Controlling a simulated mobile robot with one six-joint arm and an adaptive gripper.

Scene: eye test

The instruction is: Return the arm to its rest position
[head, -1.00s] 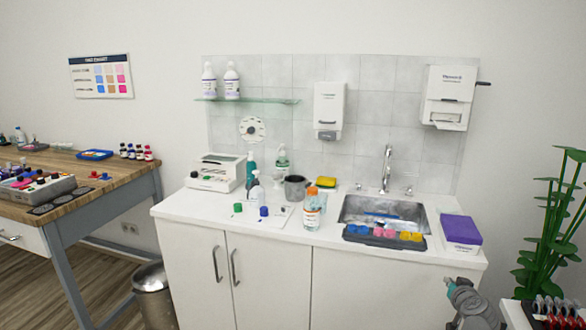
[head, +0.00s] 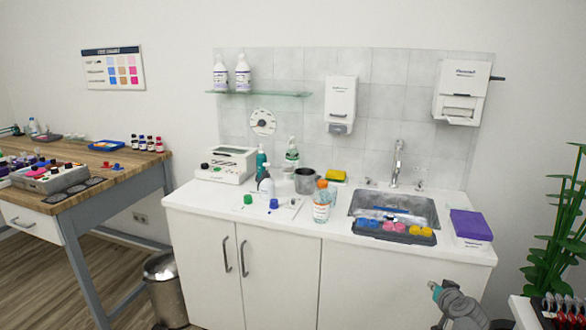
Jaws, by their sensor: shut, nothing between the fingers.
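Part of my own arm (head: 460,306), grey with a teal cap, shows at the bottom right edge of the head view, in front of the white sink cabinet. The rest of the arm is cut off by the frame's lower edge. My gripper and its fingers do not show. The arm part appears apart from the things on the counter.
The white counter (head: 335,240) holds bottles, a steel sink (head: 428,208), a dark tray (head: 362,230) with coloured pieces, and a purple-topped box (head: 470,227). A bin (head: 166,290) stands at lower left beside a wooden bench (head: 120,178). A plant (head: 556,240) is at right.

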